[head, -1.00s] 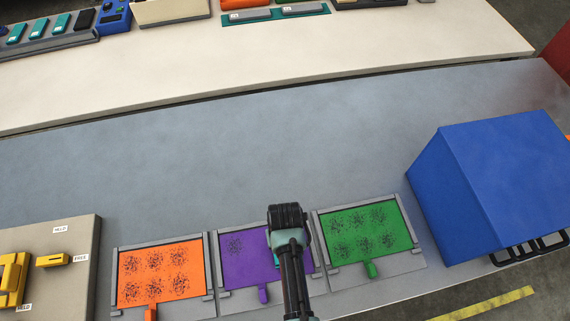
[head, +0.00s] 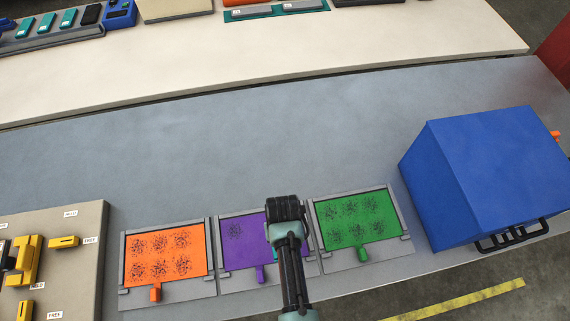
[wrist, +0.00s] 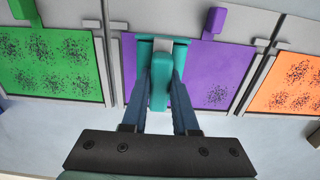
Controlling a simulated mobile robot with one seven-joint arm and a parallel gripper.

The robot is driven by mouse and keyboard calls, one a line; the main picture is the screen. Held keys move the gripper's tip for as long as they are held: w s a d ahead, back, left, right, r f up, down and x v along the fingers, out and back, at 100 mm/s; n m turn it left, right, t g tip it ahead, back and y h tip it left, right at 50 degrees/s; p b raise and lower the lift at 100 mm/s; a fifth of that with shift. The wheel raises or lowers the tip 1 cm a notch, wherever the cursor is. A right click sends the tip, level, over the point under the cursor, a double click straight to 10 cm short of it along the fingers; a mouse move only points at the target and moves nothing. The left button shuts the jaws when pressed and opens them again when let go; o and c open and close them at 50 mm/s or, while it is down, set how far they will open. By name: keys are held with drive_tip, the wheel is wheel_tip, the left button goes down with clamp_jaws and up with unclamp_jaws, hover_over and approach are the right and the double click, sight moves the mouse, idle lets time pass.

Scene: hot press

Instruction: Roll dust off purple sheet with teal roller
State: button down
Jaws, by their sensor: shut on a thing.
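The purple sheet (head: 237,254) lies in a grey frame between the orange and green sheets. One dark dust patch shows on it at its upper left in the head view; in the wrist view the patch (wrist: 218,95) is right of the roller. The rest of its visible surface looks clean, but my arm hides its right part in the head view. My gripper (wrist: 160,82) is shut on the teal roller (wrist: 160,88), whose head is over the sheet's left part in the wrist view. I cannot tell whether the roller touches the sheet.
The orange sheet (head: 190,257) and the green sheet (head: 350,221) carry several dust patches each. A blue box (head: 490,180) stands at the right. A beige board with yellow parts (head: 65,242) is at the left. The grey table (head: 230,150) behind is clear.

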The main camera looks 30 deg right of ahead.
drive_tip(key=shift+r+p, duration=1.55)
drive_tip(key=shift+r, duration=0.5)
